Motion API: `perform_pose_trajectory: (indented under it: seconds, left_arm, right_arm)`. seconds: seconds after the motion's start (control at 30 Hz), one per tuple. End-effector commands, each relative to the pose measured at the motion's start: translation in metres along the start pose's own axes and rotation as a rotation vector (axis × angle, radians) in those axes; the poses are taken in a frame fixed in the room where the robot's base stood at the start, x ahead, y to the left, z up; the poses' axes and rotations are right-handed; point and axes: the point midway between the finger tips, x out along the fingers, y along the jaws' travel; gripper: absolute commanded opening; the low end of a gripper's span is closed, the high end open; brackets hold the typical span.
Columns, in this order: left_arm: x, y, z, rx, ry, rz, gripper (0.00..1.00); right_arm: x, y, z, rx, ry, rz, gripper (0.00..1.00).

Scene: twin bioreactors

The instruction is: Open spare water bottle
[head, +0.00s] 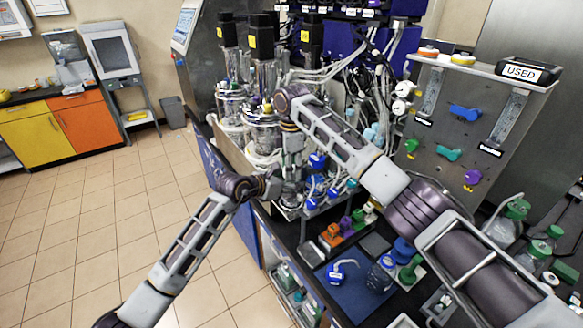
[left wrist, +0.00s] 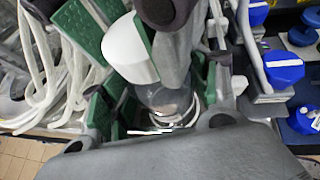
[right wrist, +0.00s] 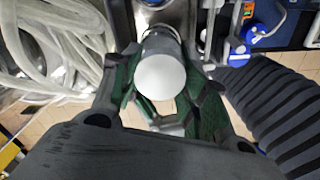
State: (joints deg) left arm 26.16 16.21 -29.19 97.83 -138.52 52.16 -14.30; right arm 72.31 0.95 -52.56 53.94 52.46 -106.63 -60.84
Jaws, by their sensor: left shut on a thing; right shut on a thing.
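The spare water bottle shows in the left wrist view as a clear body (left wrist: 168,100) with a white cap (left wrist: 130,52) at its upper end. My left gripper (head: 275,187) is shut on the clear body, its green pads on both sides. My right gripper (head: 292,158) reaches down from above and is shut on the white cap, seen nearly end-on in the right wrist view (right wrist: 160,78). In the head view the bottle is mostly hidden by the grippers. I cannot tell whether the cap is still seated on the neck.
Glass bioreactor vessels (head: 262,125) and pale tubing (right wrist: 60,45) stand close to the grippers. Blue-capped bottles (head: 318,160) are just right of them. A blue mat (head: 352,297) lies on the dark bench. A steel panel (head: 465,110) stands at right. The tiled floor at left is clear.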

Motion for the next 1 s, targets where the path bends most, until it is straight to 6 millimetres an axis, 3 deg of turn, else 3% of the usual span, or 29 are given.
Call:
perform_pose_trajectory:
  seconds: [1.0]
  left_arm:
    - [0.0001, -0.0007, -0.0009, 0.000, 0.002, -0.001, 0.00]
  right_arm:
    - [-0.0007, 0.0011, 0.0023, -0.806, -0.004, 0.002, 0.15]
